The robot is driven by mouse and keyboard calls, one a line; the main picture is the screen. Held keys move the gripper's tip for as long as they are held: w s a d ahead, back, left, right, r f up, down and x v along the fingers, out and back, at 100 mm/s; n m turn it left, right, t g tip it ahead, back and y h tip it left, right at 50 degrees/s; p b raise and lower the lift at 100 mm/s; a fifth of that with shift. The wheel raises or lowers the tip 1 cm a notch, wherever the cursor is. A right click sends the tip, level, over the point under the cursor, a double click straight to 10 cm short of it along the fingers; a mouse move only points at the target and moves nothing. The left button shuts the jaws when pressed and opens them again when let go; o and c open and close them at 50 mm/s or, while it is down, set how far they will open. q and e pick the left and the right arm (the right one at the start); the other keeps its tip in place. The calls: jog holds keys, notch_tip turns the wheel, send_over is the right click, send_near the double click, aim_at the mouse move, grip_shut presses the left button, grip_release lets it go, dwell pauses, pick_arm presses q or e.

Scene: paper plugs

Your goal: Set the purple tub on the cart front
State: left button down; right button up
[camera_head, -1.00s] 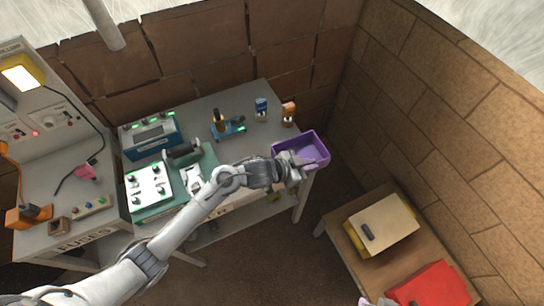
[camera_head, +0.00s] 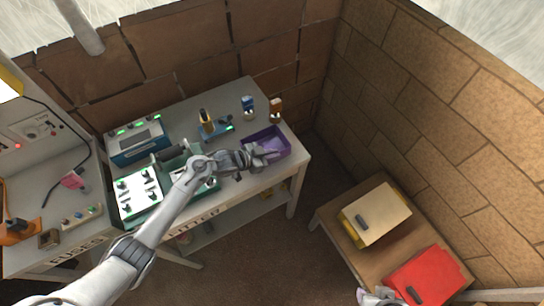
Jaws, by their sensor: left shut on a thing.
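The purple tub (camera_head: 283,135) is an open, shallow box at the right end of a grey bench (camera_head: 232,95). My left gripper (camera_head: 268,157) is shut on the near-left side of the tub. The tub lies over the benchtop near its right edge; I cannot tell whether its bottom touches the top. Part of my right gripper (camera_head: 376,296) shows at the bottom edge, too cut off to read its jaws. Which piece of furniture is the cart is not clear from the picture.
Blue and orange small items (camera_head: 276,107) stand behind the tub. A teal instrument (camera_head: 138,142) and a white switch panel (camera_head: 138,193) fill the bench's left. A wooden table (camera_head: 345,205) at right holds a yellow-sided box (camera_head: 378,214) and a red box (camera_head: 428,275).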

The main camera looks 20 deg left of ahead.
pick_arm(q)
jog(key=shift+f, duration=0.7)
jog(key=shift+f, duration=0.1)
jog(key=shift+f, duration=0.15)
jog(key=c, duration=1.2)
grip_release()
